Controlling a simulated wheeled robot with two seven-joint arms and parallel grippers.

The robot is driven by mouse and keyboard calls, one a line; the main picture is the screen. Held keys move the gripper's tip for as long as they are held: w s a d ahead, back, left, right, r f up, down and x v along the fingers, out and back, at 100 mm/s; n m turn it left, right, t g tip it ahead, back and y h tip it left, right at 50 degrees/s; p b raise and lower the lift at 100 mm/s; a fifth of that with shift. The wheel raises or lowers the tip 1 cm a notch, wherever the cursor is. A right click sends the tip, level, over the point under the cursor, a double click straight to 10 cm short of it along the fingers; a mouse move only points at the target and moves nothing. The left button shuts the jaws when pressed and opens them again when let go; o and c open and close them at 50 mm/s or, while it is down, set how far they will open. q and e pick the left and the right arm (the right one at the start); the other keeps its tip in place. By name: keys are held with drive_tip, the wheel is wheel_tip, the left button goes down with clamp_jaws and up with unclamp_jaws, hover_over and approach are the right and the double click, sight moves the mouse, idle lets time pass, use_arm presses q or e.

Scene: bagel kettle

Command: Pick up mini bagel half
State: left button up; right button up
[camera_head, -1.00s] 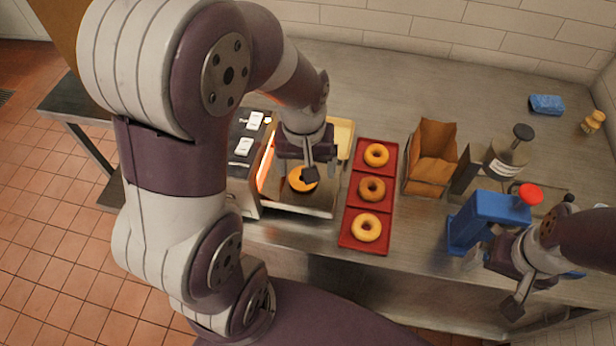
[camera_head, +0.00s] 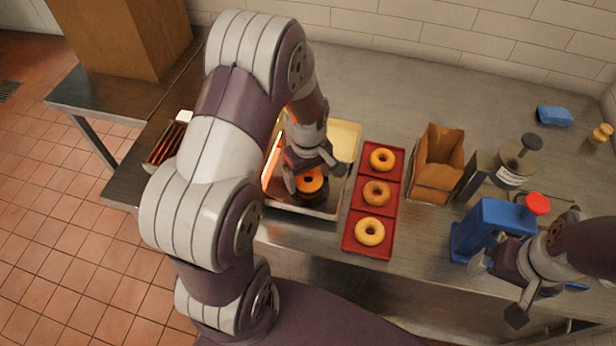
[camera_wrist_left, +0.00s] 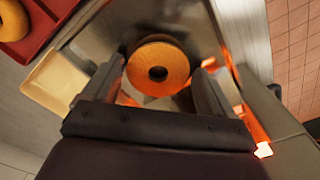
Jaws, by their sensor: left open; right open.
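An orange-tan mini bagel half (camera_head: 313,187) with a central hole lies in a glowing, open-topped metal toaster bay. In the left wrist view the bagel half (camera_wrist_left: 158,56) lies between the spread fingertips, with another rounded edge showing just behind it. My left gripper (camera_head: 312,174) is open over it, a finger to each side. In the left wrist view, the left gripper (camera_wrist_left: 157,80) shows no clear finger contact with the bagel half. My right gripper (camera_head: 498,288) is open and empty by the blue dispenser at the right.
A red tray (camera_head: 392,205) with three ring bagels (camera_head: 376,193) stands just right of the bay. A brown paper bag (camera_head: 436,165), a blue dispenser (camera_head: 484,225) with a red knob and a blue sponge (camera_head: 554,116) are farther right.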

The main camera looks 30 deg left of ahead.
use_arm(q)
drive_tip(key=shift+w, duration=0.1)
drive_tip(key=c, duration=0.8)
drive_tip(key=shift+r, duration=0.15)
wheel_tip(320, 180, up, 4)
drive_tip(key=shift+f+b, duration=0.25)
drive_tip(key=shift+b, duration=0.25)
drive_tip(key=s+d+r+b, duration=0.1)
drive_tip(key=s+d+r, duration=0.4)
drive_tip(key=s, duration=0.5)
wheel_tip(320, 180, up, 2)
drive_tip(key=shift+s+d+r, duration=0.1)
drive_tip(key=shift+s+d, duration=0.1)
drive_tip(key=shift+d, duration=0.05)
